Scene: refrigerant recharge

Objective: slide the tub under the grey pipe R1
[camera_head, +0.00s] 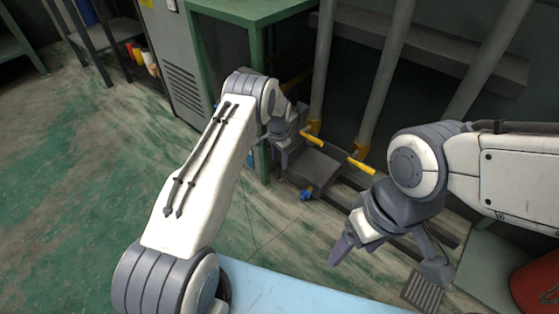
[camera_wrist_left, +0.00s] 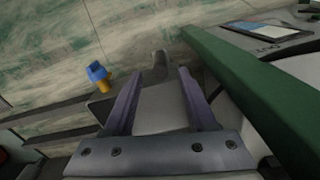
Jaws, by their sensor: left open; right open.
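A dark grey box-like tub (camera_head: 318,168) sits low by the wall, with a blue fitting (camera_head: 306,193) at its front. In the left wrist view a blue-and-yellow fitting (camera_wrist_left: 98,76) shows left of my fingers. Grey pipes come down behind the tub: a left one (camera_head: 321,70), a middle one (camera_head: 386,80) and a right one (camera_head: 488,60). No label is readable, so I cannot tell which is R1. My left gripper (camera_head: 282,150) is open at the tub's left side; contact is unclear. It shows open over a grey surface (camera_wrist_left: 160,103). My right gripper (camera_head: 390,260) is open and empty.
Yellow pieces (camera_head: 362,166) show at the lower ends of the left and middle pipes. A green table (camera_head: 245,12) stands at the tub's left, its edge (camera_wrist_left: 250,95) close to my left gripper. A floor grate (camera_head: 424,292) lies at lower right.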

